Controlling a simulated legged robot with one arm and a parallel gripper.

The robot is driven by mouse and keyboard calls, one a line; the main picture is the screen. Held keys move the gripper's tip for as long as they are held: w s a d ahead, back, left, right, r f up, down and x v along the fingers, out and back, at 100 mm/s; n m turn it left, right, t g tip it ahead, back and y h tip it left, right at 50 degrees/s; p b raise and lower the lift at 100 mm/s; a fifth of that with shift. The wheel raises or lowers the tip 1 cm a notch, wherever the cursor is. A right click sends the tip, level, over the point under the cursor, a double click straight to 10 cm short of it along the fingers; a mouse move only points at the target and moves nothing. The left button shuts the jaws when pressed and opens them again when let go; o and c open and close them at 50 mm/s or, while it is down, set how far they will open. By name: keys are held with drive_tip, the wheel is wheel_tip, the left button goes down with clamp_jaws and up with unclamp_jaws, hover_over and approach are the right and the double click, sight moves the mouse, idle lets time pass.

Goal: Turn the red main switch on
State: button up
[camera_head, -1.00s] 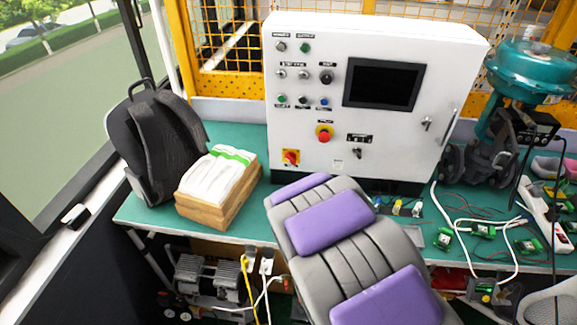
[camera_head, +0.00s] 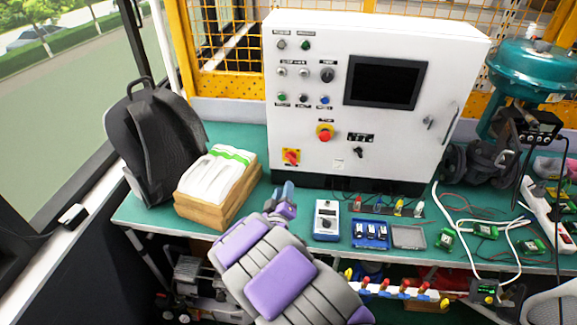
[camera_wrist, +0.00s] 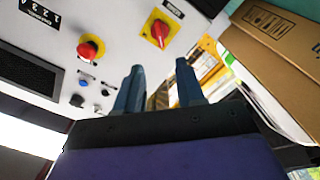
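The red main switch (camera_head: 291,157) is a red rotary knob on a yellow square plate at the lower left of the white control cabinet (camera_head: 400,150). It also shows in the wrist view (camera_wrist: 159,31), upper middle, with the picture turned over. My gripper (camera_head: 284,190) is below the switch in the head view, in front of the cabinet's lower left corner. In the wrist view its two blue-grey fingers (camera_wrist: 160,88) are spread apart with nothing between them. The fingertips are apart from the switch. A red emergency stop button (camera_head: 324,134) sits right of the switch.
A cardboard box with white packages (camera_head: 215,190) and a dark backpack (camera_head: 155,140) stand left of the cabinet. On the green table (camera_head: 150,212), a small white meter (camera_head: 326,220) and a blue tray (camera_head: 370,233) lie right of my arm. A teal valve actuator (camera_head: 530,70) stands at right.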

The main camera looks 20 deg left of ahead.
sight(290, 161)
drive_tip(key=b+x, duration=0.3)
drive_tip(key=x, duration=1)
drive_tip(key=shift+w, duration=0.25)
clamp_jaws()
